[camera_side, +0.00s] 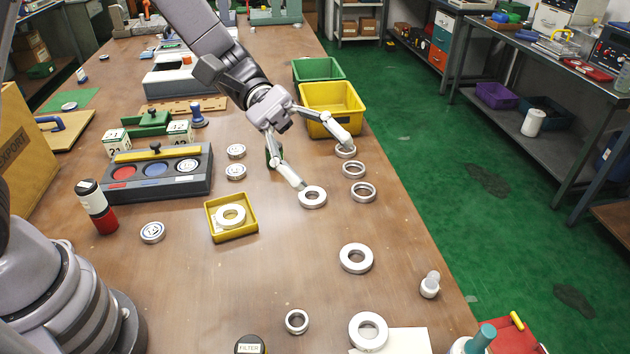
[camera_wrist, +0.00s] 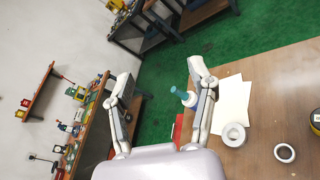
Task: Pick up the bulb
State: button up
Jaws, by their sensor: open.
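The bulb (camera_side: 430,285), small and white with a greyish rounded top, stands near the right edge of the table in the side view. I cannot make it out in the wrist view. My gripper (camera_side: 323,163) is open with its fingers spread wide and nothing between them. It is well behind and to the left of the bulb, in front of the yellow bin. Its fingertips overlap two rings in the picture; I cannot tell whether they touch. In the wrist view my gripper (camera_wrist: 160,70) faces the floor and far benches, past the table edge.
Several metal rings lie along the right side, including a large white ring (camera_side: 356,258) and another (camera_side: 368,330). A teal-capped bottle (camera_side: 480,340) stands at the front edge. The yellow bin (camera_side: 332,105) and yellow tray (camera_side: 231,236) are nearby. Table between tray and rings is clear.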

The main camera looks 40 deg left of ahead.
jog(key=w+d+f+n+t+h, duration=0.3)
jog(key=w+d+f+n, duration=0.2)
jog(key=w+f, duration=0.15)
jog(key=w+d+f+n+t, duration=0.15)
jog(key=f+n+t, duration=0.25)
jog(key=f, duration=0.4)
jog(key=w+f+n+t, duration=0.2)
jog(key=f+n+t, duration=0.2)
jog(key=f, duration=0.4)
jog(key=n+t+y, duration=0.4)
send_near(434, 278)
jog(key=a, duration=0.1)
jog(key=s+f, duration=0.1)
jog(key=a, duration=0.1)
jog(key=shift+s+a+f, duration=0.25)
jog(key=shift+a, duration=0.1)
jog(key=shift+w+d+f, duration=0.1)
jog(key=shift+w+d, duration=0.1)
jog(key=x, duration=1.3)
jog(key=shift+w+r, duration=0.15)
jog(key=shift+r, duration=0.15)
jog(key=shift+a, duration=0.1)
grip_shut()
